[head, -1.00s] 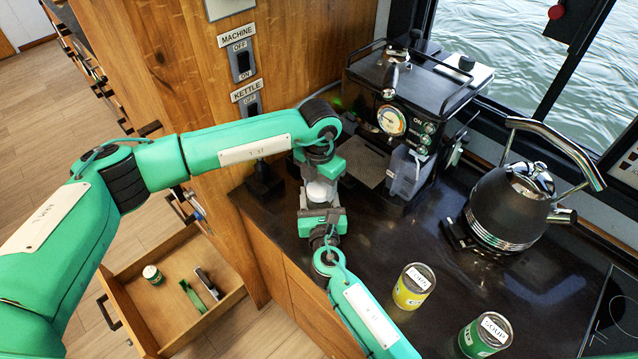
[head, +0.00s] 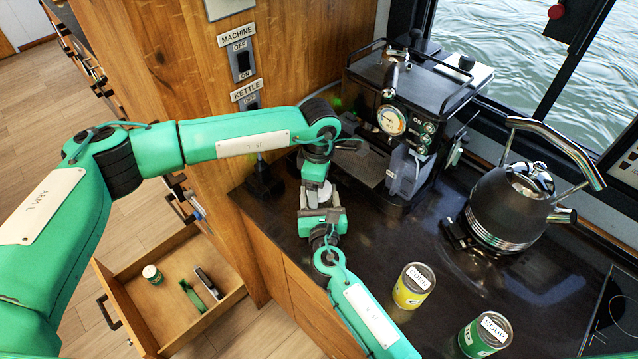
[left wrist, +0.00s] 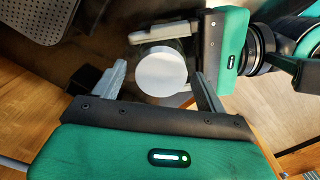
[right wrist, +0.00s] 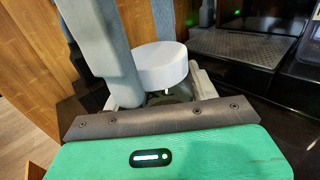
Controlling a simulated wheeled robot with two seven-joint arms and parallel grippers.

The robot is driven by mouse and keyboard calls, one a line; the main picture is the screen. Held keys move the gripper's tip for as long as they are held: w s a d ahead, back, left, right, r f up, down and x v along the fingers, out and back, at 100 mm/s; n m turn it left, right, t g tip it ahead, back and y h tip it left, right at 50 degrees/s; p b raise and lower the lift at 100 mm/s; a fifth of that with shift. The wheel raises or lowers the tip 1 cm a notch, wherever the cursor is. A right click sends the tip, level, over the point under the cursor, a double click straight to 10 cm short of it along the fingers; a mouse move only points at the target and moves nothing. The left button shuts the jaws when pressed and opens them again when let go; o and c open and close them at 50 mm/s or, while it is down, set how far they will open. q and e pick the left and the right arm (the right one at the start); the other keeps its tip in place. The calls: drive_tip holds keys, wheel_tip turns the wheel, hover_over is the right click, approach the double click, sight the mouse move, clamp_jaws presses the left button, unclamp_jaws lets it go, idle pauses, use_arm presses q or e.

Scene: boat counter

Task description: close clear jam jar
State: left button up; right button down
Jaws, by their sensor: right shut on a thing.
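The clear jam jar stands between my two grippers, mostly hidden; a bit of its glass (right wrist: 182,95) shows in the right wrist view. Its round white lid (right wrist: 160,65) is over the jar's mouth, and it also shows in the head view (head: 318,198) and from above in the left wrist view (left wrist: 161,74). I cannot tell whether it is fully seated. My right gripper (head: 322,215) is shut on the jar from the near side. My left gripper (left wrist: 163,82) is open above, its fingers on either side of the lid with gaps.
The coffee machine (head: 402,125) stands just behind the jar, and the kettle (head: 508,210) to the right. A yellow can (head: 412,287) and a green soup can (head: 484,336) stand at the front right. An open drawer (head: 165,318) juts out below left. Dark counter is clear in the middle.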

use_arm(q)
drive_tip(key=shift+r, duration=2.25)
drive_tip(key=shift+c, duration=0.3)
drive_tip(key=n, duration=0.2)
drive_tip(key=r+n, duration=0.1)
drive_tip(key=n, duration=0.1)
drive_tip(key=r+n, duration=0.1)
drive_tip(key=n, duration=0.1)
drive_tip(key=shift+s+d, duration=0.1)
drive_tip(key=shift+d, duration=0.05)
drive_tip(key=n, duration=0.2)
drive_tip(key=r+n, duration=0.1)
drive_tip(key=n, duration=0.2)
drive_tip(key=shift+r+n, duration=0.25)
drive_tip(key=shift+n, duration=0.15)
drive_tip(key=shift+f, duration=4)
